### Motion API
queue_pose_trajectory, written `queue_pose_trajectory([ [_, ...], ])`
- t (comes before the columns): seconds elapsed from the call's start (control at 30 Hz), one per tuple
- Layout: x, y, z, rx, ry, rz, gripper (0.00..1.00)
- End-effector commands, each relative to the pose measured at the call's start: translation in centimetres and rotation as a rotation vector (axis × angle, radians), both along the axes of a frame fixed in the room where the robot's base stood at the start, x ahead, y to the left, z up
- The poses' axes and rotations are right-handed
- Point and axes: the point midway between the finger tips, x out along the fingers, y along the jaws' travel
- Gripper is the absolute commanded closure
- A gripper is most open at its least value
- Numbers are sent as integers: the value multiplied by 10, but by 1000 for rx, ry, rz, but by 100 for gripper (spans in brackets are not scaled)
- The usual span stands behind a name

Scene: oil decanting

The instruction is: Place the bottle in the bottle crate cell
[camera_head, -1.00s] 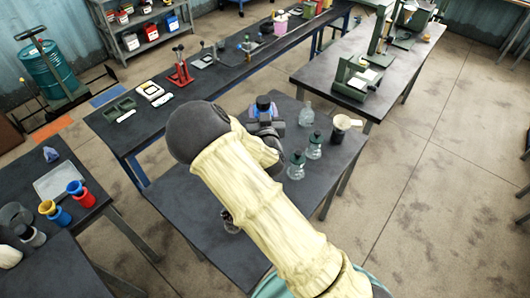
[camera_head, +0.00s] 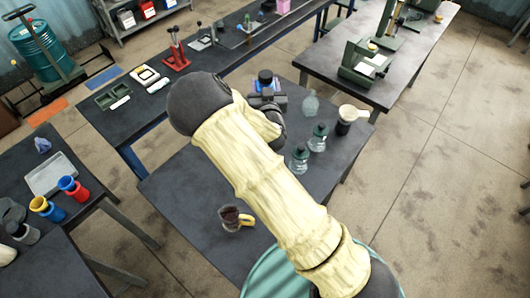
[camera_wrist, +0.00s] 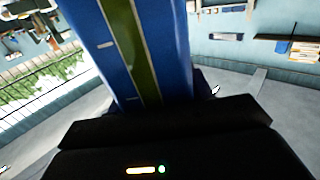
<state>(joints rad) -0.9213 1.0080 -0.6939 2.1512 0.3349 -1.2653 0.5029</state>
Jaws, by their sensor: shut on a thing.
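My gripper (camera_head: 268,100) is shut on the bottle, mostly hidden behind my arm in the head view. The bottle's dark cap (camera_head: 265,77) and a little blue show above the gripper there. In the wrist view the bottle (camera_wrist: 135,50) is a blue body with a green, marked strip, rising from between the black jaws. It appears upright over the far part of the middle table; I cannot tell whether its base touches anything. I cannot make out the bottle crate or its cells in either view.
The dark middle table (camera_head: 185,180) holds two green-capped glass bottles (camera_head: 318,138), a clear flask (camera_head: 310,104), a dark vessel with a pale funnel (camera_head: 348,120) and a brown jug (camera_head: 232,218). Red, yellow and blue containers (camera_head: 68,188) stand on the left table. Floor is clear at right.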

Motion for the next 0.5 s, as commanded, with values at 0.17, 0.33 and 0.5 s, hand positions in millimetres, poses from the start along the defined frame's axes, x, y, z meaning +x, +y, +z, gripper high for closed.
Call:
queue_pose_trajectory([
  [0.17, 0, 3, -13, 2, -6, 5, 100],
  [0.33, -1, 6, -27, 2, -6, 10, 100],
  [0.5, -1, 3, -49, 2, -6, 5, 100],
])
